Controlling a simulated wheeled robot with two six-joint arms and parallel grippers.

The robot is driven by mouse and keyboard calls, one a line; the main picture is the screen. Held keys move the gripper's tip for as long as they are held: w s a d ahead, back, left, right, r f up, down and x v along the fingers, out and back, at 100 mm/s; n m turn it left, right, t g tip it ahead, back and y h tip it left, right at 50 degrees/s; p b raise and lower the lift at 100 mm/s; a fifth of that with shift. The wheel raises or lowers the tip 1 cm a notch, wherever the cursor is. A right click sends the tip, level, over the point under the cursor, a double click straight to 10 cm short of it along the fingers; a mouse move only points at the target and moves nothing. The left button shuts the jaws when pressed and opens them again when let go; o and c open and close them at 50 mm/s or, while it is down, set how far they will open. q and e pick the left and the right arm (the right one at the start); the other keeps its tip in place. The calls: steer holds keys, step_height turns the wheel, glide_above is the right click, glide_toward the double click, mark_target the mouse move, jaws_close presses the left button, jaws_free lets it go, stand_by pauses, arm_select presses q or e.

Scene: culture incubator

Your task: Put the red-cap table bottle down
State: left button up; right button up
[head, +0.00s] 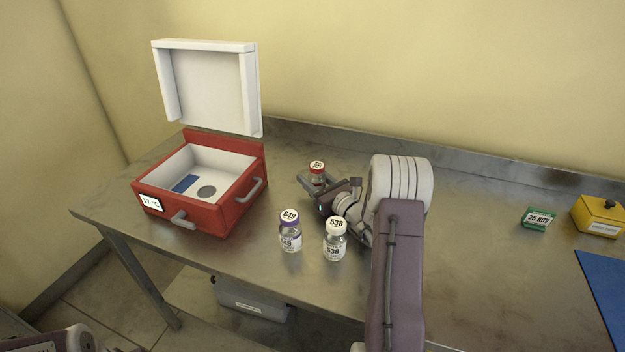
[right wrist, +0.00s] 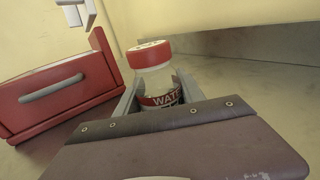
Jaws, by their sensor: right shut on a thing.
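The red-cap bottle (head: 317,170) is on the far middle of the metal table in the head view, right of the red incubator. In the right wrist view the bottle (right wrist: 154,75) stands upright between the fingers, with a red label reading "WAT". My right gripper (head: 316,184) is shut on it, low on its body. Whether its base touches the table is hidden by the gripper. My left arm (head: 75,340) shows only at the bottom left corner of the head view, and its fingers cannot be made out.
The red incubator (head: 205,222) stands at the left with its white lid (head: 213,90) raised. A purple-cap bottle (head: 290,232) and a white-cap bottle (head: 334,240) stand in front of the gripper. A green block (head: 538,219), yellow box (head: 598,216) and blue mat (head: 606,285) are at right.

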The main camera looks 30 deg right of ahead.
steer(key=shift+r, duration=0.1)
steer(key=shift+s, duration=0.1)
steer(key=o, duration=1.5)
steer(key=shift+c, duration=0.2)
steer(key=shift+r, duration=0.2)
steer(key=s, duration=0.3)
steer(key=s+d, duration=0.1)
steer(key=s, duration=0.6)
steer(key=shift+s+d+f, duration=0.15)
steer(key=shift+s+f, duration=0.05)
steer(key=shift+s, duration=0.05)
steer(key=shift+s+r, duration=0.1)
steer(key=shift+s, duration=0.6)
steer(key=shift+c, duration=0.3)
